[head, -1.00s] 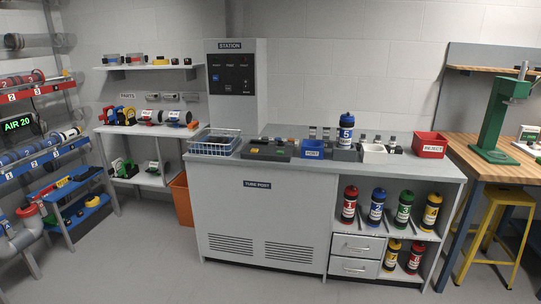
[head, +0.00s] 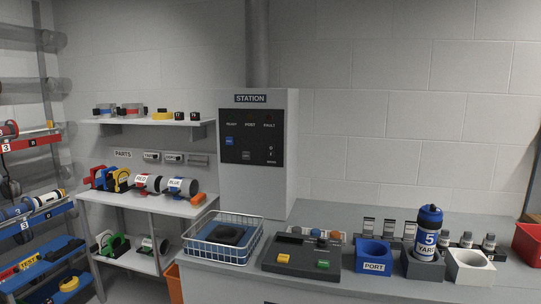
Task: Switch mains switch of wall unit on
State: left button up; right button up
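The wall unit is a grey box labelled STATION (head: 291,150) that stands against the back wall behind the bench. Its black front panel (head: 251,137) has a row of small labels along the top, a blue button (head: 229,141) at left and a dark button (head: 247,155) below. The mains switch (head: 270,154) is a small dark element at the panel's lower right with small marks around it. Its position is too small to tell, and the indicators look unlit. Neither of my grippers is in view.
Shelves with parts (head: 150,201) are at left. The space before the panel looks clear.

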aim_at(272, 148)
jog(key=i+l+u, duration=0.3)
jog(key=i, duration=0.2)
jog(key=i+l+u, duration=0.35)
jog(key=i+l, duration=0.05)
jog(key=i, duration=0.1)
